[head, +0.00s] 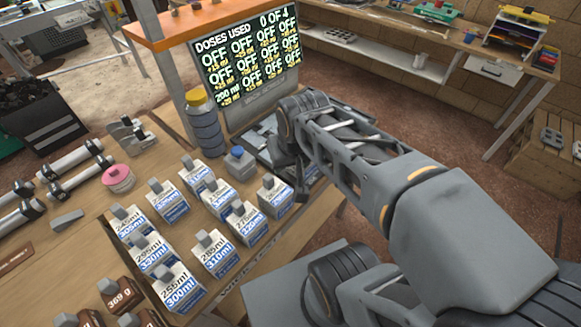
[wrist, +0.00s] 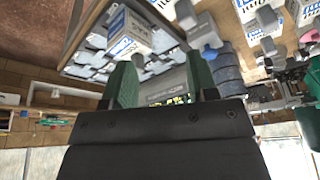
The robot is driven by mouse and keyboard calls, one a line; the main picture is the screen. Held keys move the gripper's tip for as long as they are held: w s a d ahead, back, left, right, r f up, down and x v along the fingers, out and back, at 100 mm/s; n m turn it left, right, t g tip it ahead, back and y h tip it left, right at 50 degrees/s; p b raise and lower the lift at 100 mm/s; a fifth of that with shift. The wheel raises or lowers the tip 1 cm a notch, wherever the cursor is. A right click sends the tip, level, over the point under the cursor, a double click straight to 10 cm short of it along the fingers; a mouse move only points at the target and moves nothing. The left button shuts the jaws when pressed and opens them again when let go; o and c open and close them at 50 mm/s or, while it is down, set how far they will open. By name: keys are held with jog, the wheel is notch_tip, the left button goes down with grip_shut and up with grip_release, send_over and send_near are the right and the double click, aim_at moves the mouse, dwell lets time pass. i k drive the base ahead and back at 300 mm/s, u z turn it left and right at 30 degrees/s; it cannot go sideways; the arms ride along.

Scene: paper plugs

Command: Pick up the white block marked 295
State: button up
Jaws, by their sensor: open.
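Several white blocks with grey knobs and black and blue ml markings stand in rows on the wooden table.
A screen (head: 246,62) showing "doses used 0 of 4" stands behind a grey tray. A blue-grey bottle (head: 205,130) and a small grey block with a blue knob (head: 240,163) stand near it.

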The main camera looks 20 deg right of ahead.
aim_at(149, 252)
jog(key=z, duration=0.1)
jog(key=k, duration=0.45)
jog(key=u, duration=1.2)
jog(key=i, duration=0.3)
jog(key=u, duration=0.3)
jog(key=k, duration=0.45)
jog(key=u, duration=1.4)
jog(key=i, duration=0.65)
jog(key=z, duration=0.15)
